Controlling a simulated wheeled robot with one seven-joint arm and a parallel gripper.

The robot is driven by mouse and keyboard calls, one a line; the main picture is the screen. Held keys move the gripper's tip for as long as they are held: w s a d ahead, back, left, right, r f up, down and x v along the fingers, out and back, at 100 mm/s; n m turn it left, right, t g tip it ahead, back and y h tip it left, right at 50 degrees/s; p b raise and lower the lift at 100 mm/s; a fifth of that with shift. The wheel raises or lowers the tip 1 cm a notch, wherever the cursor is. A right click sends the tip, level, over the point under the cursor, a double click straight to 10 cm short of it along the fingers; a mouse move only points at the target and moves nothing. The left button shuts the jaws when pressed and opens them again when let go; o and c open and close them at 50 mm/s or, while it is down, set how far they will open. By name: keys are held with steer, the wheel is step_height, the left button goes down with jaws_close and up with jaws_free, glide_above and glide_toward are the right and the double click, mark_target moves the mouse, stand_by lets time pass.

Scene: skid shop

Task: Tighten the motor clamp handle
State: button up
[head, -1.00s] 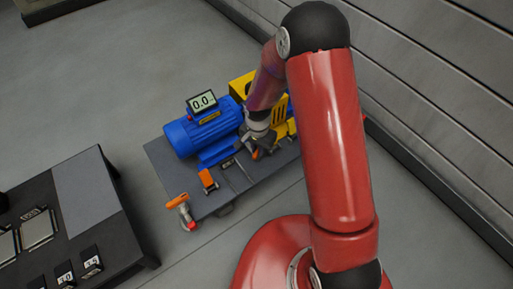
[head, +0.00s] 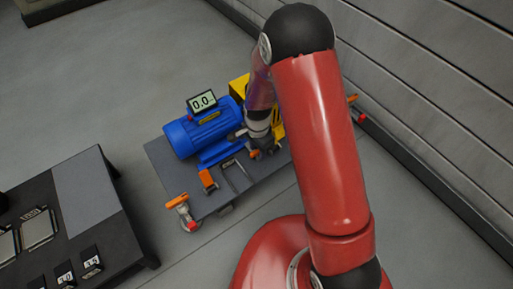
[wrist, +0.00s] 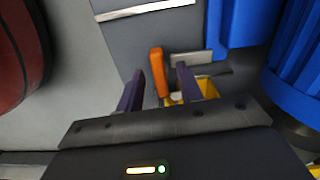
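The blue motor (head: 205,132) sits on the dark skid plate (head: 163,158), with a readout on top showing 0.0. One orange clamp handle (head: 254,154) is at the motor's right end by my gripper (head: 265,147). A second orange handle (head: 207,180) stands at its front left. In the wrist view an orange handle (wrist: 157,68) lies between the two fingers of my gripper (wrist: 160,72). The fingers are apart, with gaps at the handle's sides. My arm hides part of the skid's right side.
An orange valve handle (head: 176,200) is at the skid's front left corner, and another orange handle (head: 351,98) is at the far right. A yellow guard (head: 240,86) stands behind the motor. A dark bench (head: 115,195) is at left. A wall runs along the right.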

steer(key=shift+o, duration=0.4)
steer(key=shift+r+p, duration=2.5)
steer(key=shift+r, duration=1)
steer(key=shift+r, duration=0.1)
steer(key=d+r+n+t+p, duration=0.1)
steer(key=d+r+n+p, duration=0.15)
steer(key=r, duration=1.15)
step_height(320, 180, up, 13)
steer(key=n+t+p, duration=0.2)
steer(key=n, duration=0.1)
glide_above(258, 150)
steer(key=s+d, duration=0.5)
steer(key=d, duration=0.2)
steer(key=s+d+r+n+t+p, duration=0.1)
steer(key=s+d+r+n+p, duration=0.1)
steer(key=s+r, duration=0.5)
steer(key=s+d+r+n+t+p, duration=0.1)
steer(key=s+d+r+n+p, duration=0.1)
steer(key=s+r, duration=0.4)
steer(key=s+d+n, duration=0.1)
steer(key=s+d, duration=0.1)
steer(key=shift+d+r+t, duration=0.3)
steer(key=shift+d+r, duration=0.05)
steer(key=shift+s, duration=0.1)
